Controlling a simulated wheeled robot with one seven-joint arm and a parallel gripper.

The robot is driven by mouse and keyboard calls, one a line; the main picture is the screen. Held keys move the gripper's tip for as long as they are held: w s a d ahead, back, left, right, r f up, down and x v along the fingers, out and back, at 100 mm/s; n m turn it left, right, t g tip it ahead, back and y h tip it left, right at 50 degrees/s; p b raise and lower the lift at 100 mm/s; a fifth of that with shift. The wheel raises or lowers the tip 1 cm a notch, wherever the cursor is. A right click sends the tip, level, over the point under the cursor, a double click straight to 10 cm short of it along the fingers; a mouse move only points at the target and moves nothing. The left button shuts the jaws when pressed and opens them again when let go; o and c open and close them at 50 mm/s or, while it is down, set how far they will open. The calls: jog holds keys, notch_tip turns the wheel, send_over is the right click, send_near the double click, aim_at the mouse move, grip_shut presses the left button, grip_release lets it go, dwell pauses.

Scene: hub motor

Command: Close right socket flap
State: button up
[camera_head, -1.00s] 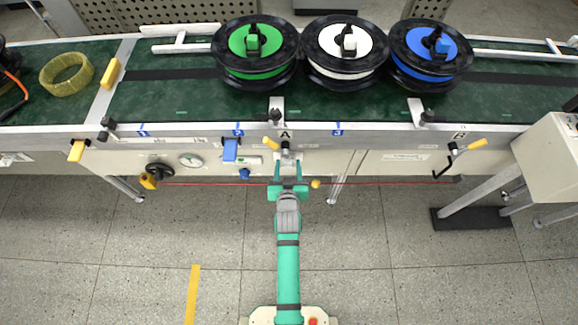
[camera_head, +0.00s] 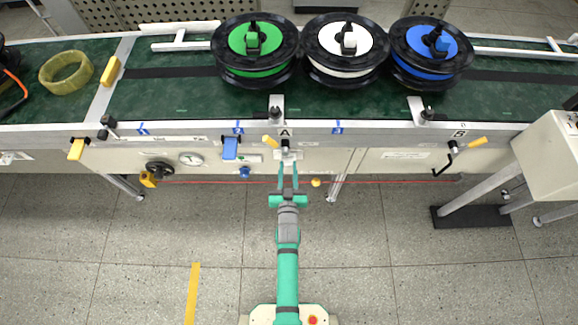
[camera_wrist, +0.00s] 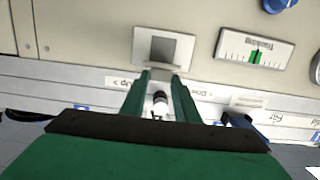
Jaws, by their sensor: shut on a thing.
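A small grey metal plate with a dark square (camera_wrist: 163,48), which looks like the socket and its flap, sits on the beige panel in the wrist view. The contact itself is hard to see. A black and white part (camera_wrist: 160,102) shows between the fingers, farther back.
A yellow-handled lever (camera_head: 271,141) is just above my gripper. A blue knob (camera_head: 244,173) and a gauge (camera_wrist: 255,50) are beside the plate. A red cord (camera_head: 390,183) runs along the panel's bottom. Three spools (camera_head: 345,85) stand on the conveyor. The floor in front is clear.

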aim_at(288, 163)
jog(key=shift+s+f+t, duration=0.1)
jog(key=shift+f+t, duration=1.45)
jog(key=shift+t, duration=0.45)
jog(key=shift+w+f+t, duration=0.35)
jog(key=shift+f+t, duration=0.15)
jog(key=shift+t, duration=0.3)
jog(key=shift+c, duration=0.2)
jog(key=shift+o, duration=0.2)
jog(key=shift+d+f, duration=0.1)
jog(key=shift+d, duration=0.15)
jog(key=shift+s+a+t, duration=0.2)
jog(key=shift+a+t, duration=0.1)
jog(key=o, duration=1)
jog(key=shift+d, duration=0.1)
jog(key=shift+o, duration=0.2)
jog(key=shift+w, duration=0.1)
jog(key=v, duration=1.1)
